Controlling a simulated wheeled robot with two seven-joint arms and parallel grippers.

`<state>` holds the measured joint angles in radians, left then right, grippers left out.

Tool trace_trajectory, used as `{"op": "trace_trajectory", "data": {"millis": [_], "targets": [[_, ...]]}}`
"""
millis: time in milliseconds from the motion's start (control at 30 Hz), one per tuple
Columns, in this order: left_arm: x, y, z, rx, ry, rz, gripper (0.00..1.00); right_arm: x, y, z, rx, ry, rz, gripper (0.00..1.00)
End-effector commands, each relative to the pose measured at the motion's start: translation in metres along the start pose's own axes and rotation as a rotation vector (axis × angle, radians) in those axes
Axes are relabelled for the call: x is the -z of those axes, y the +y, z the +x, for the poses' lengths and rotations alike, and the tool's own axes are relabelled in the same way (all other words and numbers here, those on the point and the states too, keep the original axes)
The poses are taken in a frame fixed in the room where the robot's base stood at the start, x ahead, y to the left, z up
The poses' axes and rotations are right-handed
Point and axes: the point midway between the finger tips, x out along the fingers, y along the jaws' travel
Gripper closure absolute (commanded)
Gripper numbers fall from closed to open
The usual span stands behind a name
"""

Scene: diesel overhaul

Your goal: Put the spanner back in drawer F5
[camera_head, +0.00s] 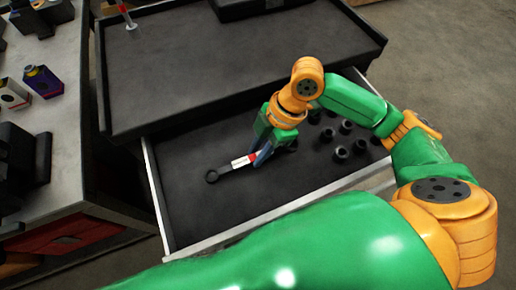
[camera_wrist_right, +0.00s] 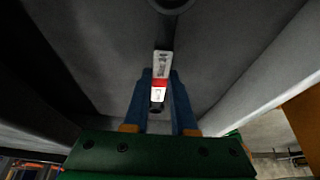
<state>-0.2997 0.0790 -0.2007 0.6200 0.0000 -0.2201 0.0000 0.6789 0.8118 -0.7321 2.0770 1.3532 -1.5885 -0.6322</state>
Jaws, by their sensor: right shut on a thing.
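The spanner (camera_head: 226,169) has a dark ring end and a white and red handle. It is inside the open drawer (camera_head: 190,212), over the left part of its dark floor. My right gripper (camera_head: 259,158) is shut on the red and white handle of the spanner. The right wrist view shows the handle (camera_wrist_right: 161,78) between my two blue fingers (camera_wrist_right: 158,100), with the ring end pointing away. I cannot tell whether the spanner touches the drawer floor. My left gripper is not in view.
Several black sockets (camera_head: 342,152) stand in the right part of the drawer. The cabinet's dark tray top (camera_head: 230,60) overhangs the drawer's back. A bench (camera_head: 60,150) with boxes (camera_head: 42,82) stands at the left. The drawer floor's front left is clear.

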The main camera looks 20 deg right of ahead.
Motion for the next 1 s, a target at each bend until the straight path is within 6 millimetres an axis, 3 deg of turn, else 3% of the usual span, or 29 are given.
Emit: {"op": "trace_trajectory", "data": {"millis": [367, 400, 500, 533, 833, 1000], "targets": [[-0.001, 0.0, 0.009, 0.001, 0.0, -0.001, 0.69, -0.006, 0.0, 0.015, 0.001, 0.0, 0.0, 1.0], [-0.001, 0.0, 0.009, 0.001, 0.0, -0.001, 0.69, -0.006, 0.0, 0.014, 0.0, 0.0, 0.0, 0.7], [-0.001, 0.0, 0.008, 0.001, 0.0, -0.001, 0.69, -0.006, 0.0, 0.014, 0.0, 0.0, 0.0, 0.43], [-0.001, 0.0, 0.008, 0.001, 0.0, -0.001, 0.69, -0.006, 0.0, 0.014, 0.0, 0.0, 0.0, 0.41], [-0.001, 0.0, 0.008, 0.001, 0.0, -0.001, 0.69, -0.006, 0.0, 0.01, -0.001, -0.001, 0.0, 0.41], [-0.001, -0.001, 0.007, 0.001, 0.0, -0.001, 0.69, -0.006, 0.001, -0.024, -0.006, -0.002, 0.0, 0.41]]}}
